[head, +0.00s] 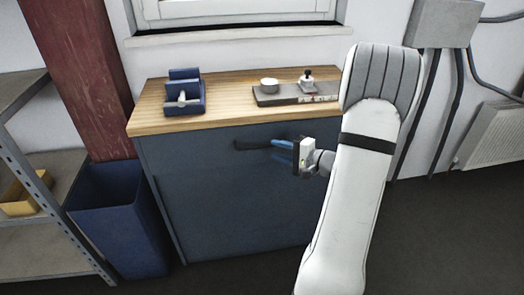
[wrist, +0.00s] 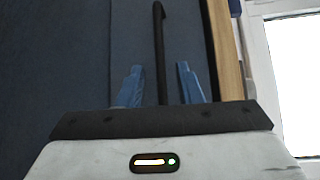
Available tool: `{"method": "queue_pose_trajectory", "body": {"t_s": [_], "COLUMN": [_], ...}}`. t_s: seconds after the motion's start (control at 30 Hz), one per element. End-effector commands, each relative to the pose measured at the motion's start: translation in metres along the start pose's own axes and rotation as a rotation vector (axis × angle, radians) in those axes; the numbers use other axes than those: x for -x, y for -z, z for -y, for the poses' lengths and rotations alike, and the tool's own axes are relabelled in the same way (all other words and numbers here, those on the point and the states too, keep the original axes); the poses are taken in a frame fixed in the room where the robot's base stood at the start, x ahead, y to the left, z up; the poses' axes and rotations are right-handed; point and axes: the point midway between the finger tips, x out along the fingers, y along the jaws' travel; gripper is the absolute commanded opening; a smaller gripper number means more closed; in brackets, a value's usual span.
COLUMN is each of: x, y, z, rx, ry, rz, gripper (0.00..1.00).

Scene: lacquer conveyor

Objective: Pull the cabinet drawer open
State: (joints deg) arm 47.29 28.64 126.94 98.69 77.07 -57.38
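In the wrist view, my gripper (wrist: 158,83) is open, and the black handle (wrist: 158,40) lies between the two fingers with a visible gap on each side. I see no contact between them.
On the wooden top (head: 225,106) stand a blue tape dispenser (head: 184,93) and a grey slab (head: 295,95) with small items. A blue bin (head: 118,215) stands left of the cabinet, beside a metal shelf (head: 50,215). The floor at lower right is clear.

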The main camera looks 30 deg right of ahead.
Motion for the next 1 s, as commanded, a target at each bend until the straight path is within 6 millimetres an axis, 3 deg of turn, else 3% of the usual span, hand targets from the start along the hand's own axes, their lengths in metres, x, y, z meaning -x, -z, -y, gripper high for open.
{"method": "queue_pose_trajectory", "body": {"t_s": [0.2, 0.4, 0.73, 1.0], "x": [-0.038, -0.057, -0.06, -0.06], "y": [-0.002, -0.001, -0.001, -0.001], "z": [-0.001, 0.0, 0.0, 0.001], "rx": [0.001, 0.001, -0.001, 0.0], "ry": [-0.002, -0.002, -0.002, -0.002], "rz": [0.006, 0.003, 0.002, 0.002], "gripper": [0.32, 0.32, 0.32, 0.09]}}
